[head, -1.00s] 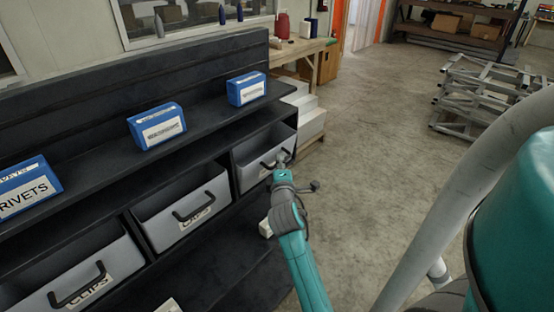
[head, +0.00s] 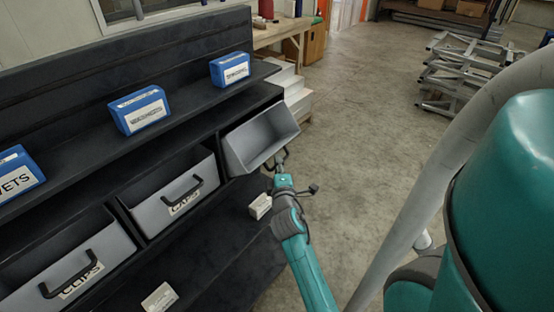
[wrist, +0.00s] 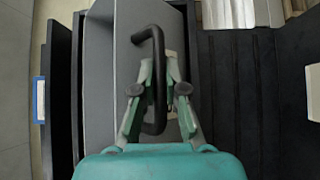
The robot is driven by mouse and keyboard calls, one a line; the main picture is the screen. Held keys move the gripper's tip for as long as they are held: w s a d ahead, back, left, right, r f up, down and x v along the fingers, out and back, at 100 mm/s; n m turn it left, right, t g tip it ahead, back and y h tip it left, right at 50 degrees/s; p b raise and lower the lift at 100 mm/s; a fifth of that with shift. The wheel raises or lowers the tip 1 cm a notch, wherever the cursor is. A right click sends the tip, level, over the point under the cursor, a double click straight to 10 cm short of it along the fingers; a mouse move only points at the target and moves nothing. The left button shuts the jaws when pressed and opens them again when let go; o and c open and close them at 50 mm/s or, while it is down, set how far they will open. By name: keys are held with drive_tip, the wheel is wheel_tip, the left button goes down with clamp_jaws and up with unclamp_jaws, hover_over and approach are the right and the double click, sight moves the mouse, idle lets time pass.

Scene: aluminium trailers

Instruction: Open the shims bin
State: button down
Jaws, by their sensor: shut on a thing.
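The rightmost grey bin (head: 262,138) in the black rack is tilted outward, its empty-looking inside showing in the head view. Its label is hidden by my gripper, so I cannot read whether it says shims. My gripper (head: 279,160) is at the front of this bin. In the wrist view my gripper (wrist: 158,75) is shut around the bin's black handle (wrist: 151,35), with the grey bin front (wrist: 128,70) behind it.
The caps bin (head: 155,215) and the clips bin (head: 60,275) sit to the left in the rack (head: 95,190). Blue boxes (head: 140,110) stand on the shelf above. A small white box (head: 260,206) lies below the tilted bin. Floor (head: 360,130) is clear to the right.

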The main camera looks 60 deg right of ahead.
drive_tip(key=shift+f, duration=0.25)
idle(0.3)
drive_tip(key=c, duration=1.2)
unclamp_jaws()
drive_tip(key=v, duration=1.2)
drive_tip(key=shift+s, duration=0.15)
